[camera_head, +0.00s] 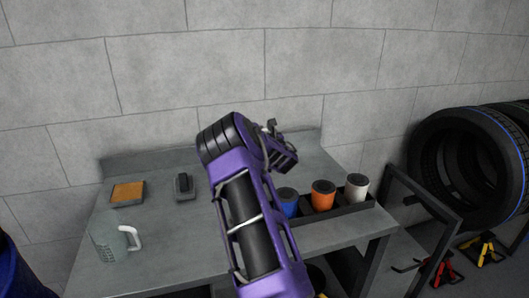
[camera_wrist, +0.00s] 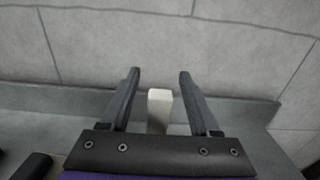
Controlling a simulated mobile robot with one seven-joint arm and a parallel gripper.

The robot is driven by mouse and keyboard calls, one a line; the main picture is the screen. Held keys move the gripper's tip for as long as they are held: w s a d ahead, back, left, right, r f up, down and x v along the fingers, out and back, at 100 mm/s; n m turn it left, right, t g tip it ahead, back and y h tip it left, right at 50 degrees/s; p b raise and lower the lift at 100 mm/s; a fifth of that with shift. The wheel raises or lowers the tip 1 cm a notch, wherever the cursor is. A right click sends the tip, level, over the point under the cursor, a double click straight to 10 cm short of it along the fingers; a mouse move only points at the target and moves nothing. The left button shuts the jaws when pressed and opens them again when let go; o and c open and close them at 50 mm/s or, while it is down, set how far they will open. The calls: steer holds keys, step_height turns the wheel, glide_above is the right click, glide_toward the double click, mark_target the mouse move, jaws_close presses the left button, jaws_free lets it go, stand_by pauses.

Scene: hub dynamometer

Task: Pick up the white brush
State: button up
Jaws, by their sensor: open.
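In the wrist view a pale, upright block-like thing (camera_wrist: 159,110), likely the white brush, shows between the fingers of my gripper (camera_wrist: 160,73). It is beyond the gripper's palm, and its lower part is hidden by the palm. No clear gap or contact with either finger can be judged, though bare space shows on both sides of it. My gripper is open, its two dark fingers apart. In the head view my arm covers the middle of the grey bench (camera_head: 165,262), and I cannot make out the brush there.
A rack (camera_head: 335,209) on the bench's right holds blue (camera_head: 288,202), orange (camera_head: 322,196) and white (camera_head: 357,187) cups. The wall is close behind; tyres (camera_head: 465,165) stand right.

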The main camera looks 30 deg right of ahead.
jaws_close()
stand_by(1.4)
